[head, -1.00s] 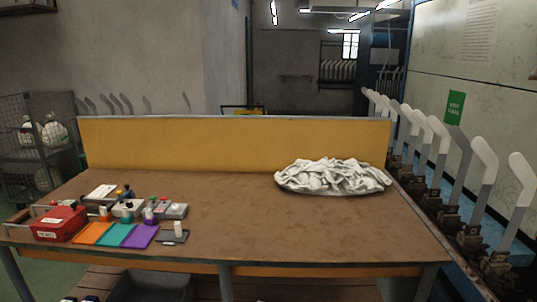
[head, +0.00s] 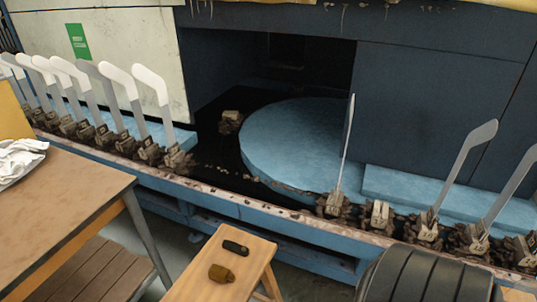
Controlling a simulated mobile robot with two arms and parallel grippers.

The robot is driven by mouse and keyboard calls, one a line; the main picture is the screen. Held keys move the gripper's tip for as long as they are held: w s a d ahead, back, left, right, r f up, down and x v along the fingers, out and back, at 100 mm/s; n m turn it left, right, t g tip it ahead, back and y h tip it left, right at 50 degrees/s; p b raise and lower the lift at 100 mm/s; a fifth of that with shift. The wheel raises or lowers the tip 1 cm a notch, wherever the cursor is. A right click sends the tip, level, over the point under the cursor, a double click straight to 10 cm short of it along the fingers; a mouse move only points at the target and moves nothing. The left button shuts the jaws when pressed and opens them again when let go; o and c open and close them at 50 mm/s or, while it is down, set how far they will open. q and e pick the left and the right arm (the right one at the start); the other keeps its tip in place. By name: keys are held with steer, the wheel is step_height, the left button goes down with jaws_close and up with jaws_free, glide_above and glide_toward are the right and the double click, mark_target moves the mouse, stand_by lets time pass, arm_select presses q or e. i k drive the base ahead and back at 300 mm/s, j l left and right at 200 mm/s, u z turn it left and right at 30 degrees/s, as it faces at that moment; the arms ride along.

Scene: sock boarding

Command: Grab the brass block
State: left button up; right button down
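A small brass-brown block (head: 221,273) lies on top of a narrow wooden bench (head: 200,290) at the bottom centre of the head view. It has a blocky body with a narrower end pointing right. A dark, elongated object (head: 236,247) lies just behind it on the same bench, apart from it.
A brown table (head: 70,215) with a white cloth pile (head: 18,158) stands at the left. Behind the bench runs a blue machine rail (head: 255,213) with several upright white boards (head: 152,90) on clamps. A light blue round platform (head: 300,140) sits behind it.

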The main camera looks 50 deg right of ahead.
mark_target(220, 274)
steer(key=z, duration=1)
steer(key=k+l+z, duration=0.25)
steer(key=k+j, duration=0.05)
steer(key=j, duration=0.05)
